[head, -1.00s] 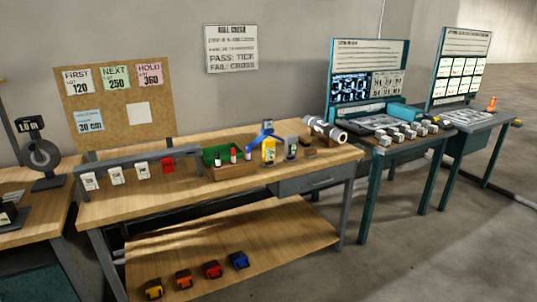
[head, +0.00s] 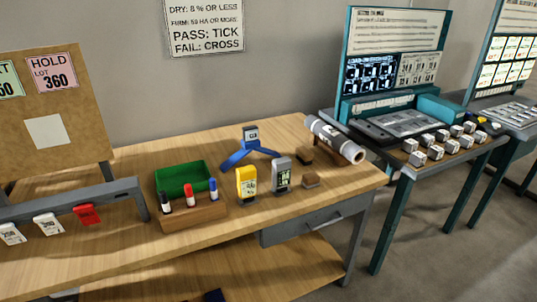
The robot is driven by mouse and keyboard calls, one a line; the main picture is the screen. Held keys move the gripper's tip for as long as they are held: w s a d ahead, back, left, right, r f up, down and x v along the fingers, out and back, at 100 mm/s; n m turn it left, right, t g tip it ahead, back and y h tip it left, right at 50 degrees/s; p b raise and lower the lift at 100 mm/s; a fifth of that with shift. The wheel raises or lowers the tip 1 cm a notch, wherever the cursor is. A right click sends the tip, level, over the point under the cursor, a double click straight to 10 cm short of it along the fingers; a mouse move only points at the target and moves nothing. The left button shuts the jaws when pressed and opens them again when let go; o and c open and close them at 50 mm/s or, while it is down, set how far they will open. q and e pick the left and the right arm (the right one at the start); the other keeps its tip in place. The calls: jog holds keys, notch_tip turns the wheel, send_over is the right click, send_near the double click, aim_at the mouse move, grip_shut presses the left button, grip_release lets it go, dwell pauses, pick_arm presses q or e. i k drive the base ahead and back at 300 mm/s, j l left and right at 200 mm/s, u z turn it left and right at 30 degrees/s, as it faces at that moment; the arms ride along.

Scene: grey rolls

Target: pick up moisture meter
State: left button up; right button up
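A yellow handheld meter (head: 246,184) with a pale screen stands upright on the wooden bench, right of the marker holder. A grey handheld meter (head: 281,174) with a dark face stands just to its right, apart from it. Their markings are too small to read, so I cannot tell for sure which is the moisture meter. Neither of my grippers is in view.
A blue stand (head: 248,155) with a small grey display is behind the meters. A green bin (head: 183,175) and a wooden marker holder (head: 200,218) are left. The bench front (head: 240,222) is clear.

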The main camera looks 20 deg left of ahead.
aim_at(246, 176)
jog(key=i+j, duration=0.1)
jog(key=i, duration=0.5)
jog(key=i+z, duration=0.1)
jog(key=i, duration=0.45)
jog(key=i+j, duration=0.2)
jog(key=i, duration=0.4)
jog(key=u, duration=0.75)
